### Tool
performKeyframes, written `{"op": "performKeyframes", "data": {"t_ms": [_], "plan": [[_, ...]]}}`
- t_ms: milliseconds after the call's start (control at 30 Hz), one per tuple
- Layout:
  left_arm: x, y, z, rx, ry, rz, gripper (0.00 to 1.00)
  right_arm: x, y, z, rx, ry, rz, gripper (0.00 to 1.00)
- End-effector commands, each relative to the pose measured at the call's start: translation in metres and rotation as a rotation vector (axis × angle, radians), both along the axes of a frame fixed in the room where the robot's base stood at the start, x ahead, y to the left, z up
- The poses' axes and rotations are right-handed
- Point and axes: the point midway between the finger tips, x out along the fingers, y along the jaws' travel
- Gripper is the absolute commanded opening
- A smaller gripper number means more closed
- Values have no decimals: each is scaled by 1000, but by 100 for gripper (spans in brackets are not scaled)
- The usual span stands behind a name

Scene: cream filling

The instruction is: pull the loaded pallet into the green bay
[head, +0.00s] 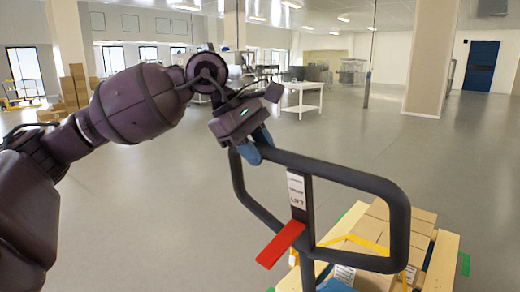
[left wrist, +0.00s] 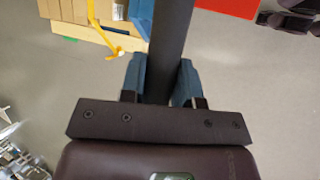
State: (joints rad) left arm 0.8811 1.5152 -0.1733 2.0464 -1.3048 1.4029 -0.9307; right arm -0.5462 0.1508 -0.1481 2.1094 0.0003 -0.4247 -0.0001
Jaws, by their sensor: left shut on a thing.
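My left gripper (head: 257,146) is shut on the top left part of the black loop handle (head: 385,188) of a pallet jack. In the left wrist view its blue fingers (left wrist: 160,84) stand either side of the dark handle bar (left wrist: 170,35). A red lever (head: 281,244) and a "LIFT" label (head: 298,193) are on the handle's stem. Beyond the handle, the wooden pallet (head: 442,262) carries cardboard boxes (head: 402,215) with a yellow strap (head: 355,240). Green marks (head: 465,264) show on the floor beside the pallet. My right gripper is not in view.
Open grey floor (head: 150,215) lies left of and beyond the handle. A white table (head: 302,98) stands farther back. A thick pillar (head: 431,60) stands at the right, and stacked boxes (head: 76,85) stand at the far left.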

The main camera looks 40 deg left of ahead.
Motion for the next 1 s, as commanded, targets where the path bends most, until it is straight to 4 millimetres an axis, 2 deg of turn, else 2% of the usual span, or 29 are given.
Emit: {"op": "performKeyframes", "data": {"t_ms": [33, 67, 233, 767, 867, 1000], "plan": [[-1, 1, 9, 0, -15, 1, 0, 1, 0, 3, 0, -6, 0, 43], [-1, 1, 9, 0, -15, 1, 33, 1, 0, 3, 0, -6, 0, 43], [-1, 0, 7, 0, -11, 1, 59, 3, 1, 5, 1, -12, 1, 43], [-1, 0, 0, 1, 2, 0, 59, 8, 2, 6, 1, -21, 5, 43], [-2, 1, 3, 1, 2, 1, 59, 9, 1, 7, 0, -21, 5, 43], [-7, 8, 17, 2, -3, 1, 59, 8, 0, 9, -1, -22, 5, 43]]}}
